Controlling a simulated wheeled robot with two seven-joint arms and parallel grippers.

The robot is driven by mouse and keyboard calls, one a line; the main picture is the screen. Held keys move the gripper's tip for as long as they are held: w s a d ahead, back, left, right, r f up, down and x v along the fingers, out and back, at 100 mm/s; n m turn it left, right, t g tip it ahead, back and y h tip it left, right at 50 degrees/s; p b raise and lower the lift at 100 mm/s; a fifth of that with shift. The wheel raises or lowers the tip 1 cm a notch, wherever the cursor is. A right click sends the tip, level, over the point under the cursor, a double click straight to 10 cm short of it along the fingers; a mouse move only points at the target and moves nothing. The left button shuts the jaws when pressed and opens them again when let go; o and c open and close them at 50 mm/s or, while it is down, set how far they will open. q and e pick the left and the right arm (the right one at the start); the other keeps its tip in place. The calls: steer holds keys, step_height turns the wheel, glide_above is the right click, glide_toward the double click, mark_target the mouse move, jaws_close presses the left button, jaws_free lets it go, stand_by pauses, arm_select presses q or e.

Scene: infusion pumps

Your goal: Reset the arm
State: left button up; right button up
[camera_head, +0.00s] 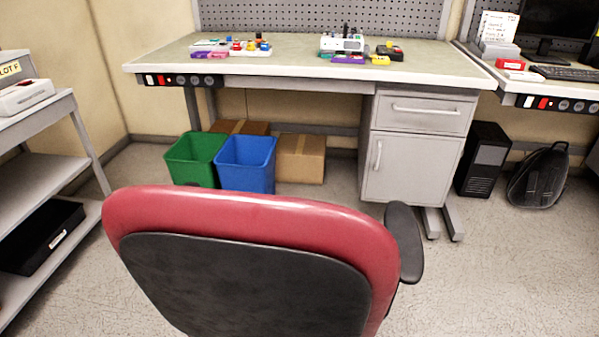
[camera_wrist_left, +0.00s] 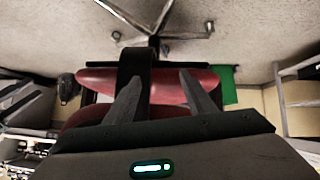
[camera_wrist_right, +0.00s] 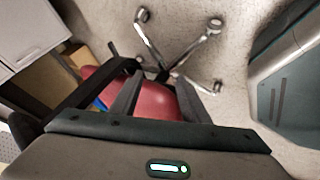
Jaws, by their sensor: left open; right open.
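Neither arm shows in the head view. My left gripper (camera_wrist_left: 160,95) shows in the left wrist view with its two fingers apart and nothing between them that it holds. The red chair (camera_wrist_left: 170,82) is behind its fingers in that view. My right gripper (camera_wrist_right: 160,95) shows in the right wrist view, also open and empty, with the red chair seat (camera_wrist_right: 152,105) beyond its fingers. I cannot tell how far either gripper is from the chair.
The red chair (camera_head: 250,215) stands close in front, before a workbench (camera_head: 300,70) with pump parts on top. A green bin (camera_head: 190,160) and a blue bin (camera_head: 246,163) stand under it. A grey shelf cart (camera_head: 40,175) is at left.

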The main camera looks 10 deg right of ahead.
steer(key=a+r+m+t+y, duration=0.15)
steer(key=a+m, duration=0.75)
steer(key=a, duration=1.2)
arm_select(q)
steer(key=s+a+f+g+y+p, duration=0.1)
steer(key=s+a+f+g+p, duration=0.1)
steer(key=f+p, duration=0.7)
steer(key=s+a+f+g+y+p, duration=0.2)
steer(key=a+f+p, duration=0.3)
steer(key=f+p, duration=0.4)
steer(key=shift+s+f, duration=0.6)
steer(key=shift+f, duration=0.05)
arm_select(e)
steer(key=s+d+f+g+h, duration=0.1)
steer(key=s+d+f+g, duration=0.1)
steer(key=f, duration=0.8)
steer(key=s+d+f+g+h, duration=0.1)
steer(key=s+d+f, duration=0.3)
steer(key=f, duration=0.5)
steer(key=shift+d+f+g, duration=0.35)
steer(key=shift+d+f, duration=0.05)
steer(key=shift+d, duration=0.1)
